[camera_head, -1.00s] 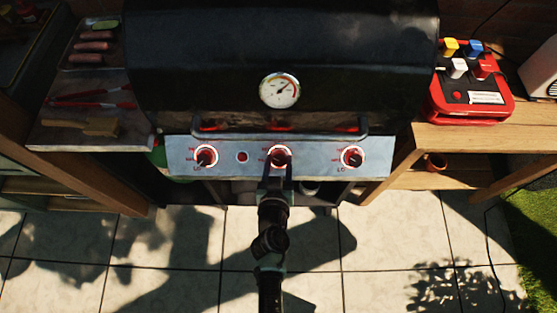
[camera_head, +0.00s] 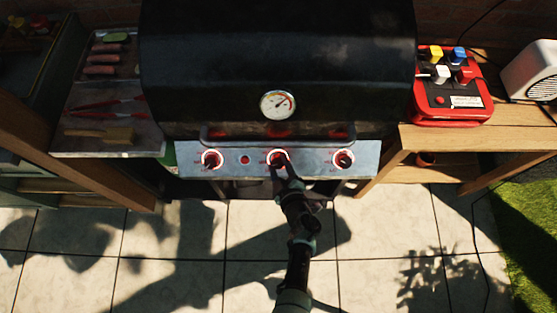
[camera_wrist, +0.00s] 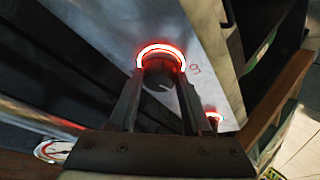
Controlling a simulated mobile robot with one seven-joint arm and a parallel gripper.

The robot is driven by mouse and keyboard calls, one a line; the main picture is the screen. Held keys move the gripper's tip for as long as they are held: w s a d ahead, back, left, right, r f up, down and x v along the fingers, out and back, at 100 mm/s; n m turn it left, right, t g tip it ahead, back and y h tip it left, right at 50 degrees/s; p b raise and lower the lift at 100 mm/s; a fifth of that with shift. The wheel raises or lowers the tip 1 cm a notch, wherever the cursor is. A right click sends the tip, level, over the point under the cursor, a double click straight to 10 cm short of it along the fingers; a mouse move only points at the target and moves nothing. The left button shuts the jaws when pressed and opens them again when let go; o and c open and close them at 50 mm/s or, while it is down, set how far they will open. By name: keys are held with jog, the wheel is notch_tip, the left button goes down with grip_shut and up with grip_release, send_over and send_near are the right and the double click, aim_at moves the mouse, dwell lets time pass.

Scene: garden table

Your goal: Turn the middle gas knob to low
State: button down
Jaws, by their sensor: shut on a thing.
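The middle gas knob (camera_head: 278,159) is on the grill's metal front panel (camera_head: 308,164), with a glowing red ring around it. My gripper (camera_head: 283,166) is shut on this knob. In the wrist view the dark middle knob (camera_wrist: 161,77) sits between the two fingers of my gripper (camera_wrist: 160,88), under the lit ring. Its pointer is too dark to read surely; a red "LO" mark (camera_wrist: 194,70) shows right of it. The left knob (camera_head: 212,160) and right knob (camera_head: 343,159) also have red rings and stand free.
A small red button (camera_head: 245,160) lies between the left and middle knobs. The grill handle (camera_head: 275,135) runs just above the panel. A tray with tongs (camera_head: 110,146) stands left and a red box (camera_head: 450,108) right. Tiled floor (camera_head: 170,245) in front is open.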

jog(key=shift+d+n+g+y+p, duration=0.1)
jog(key=shift+n+g+y+p, duration=0.3)
jog(key=shift+n, duration=0.8)
jog(key=shift+n+g+y+p, duration=0.2)
jog(key=shift+n+g+p, duration=0.25)
jog(key=shift+n, duration=0.75)
jog(key=shift+c, duration=1.7)
grip_release()
jog(key=shift+r, duration=0.1)
jog(key=p+v, duration=0.5)
jog(key=v, duration=0.8)
jog(key=shift+w, duration=0.1)
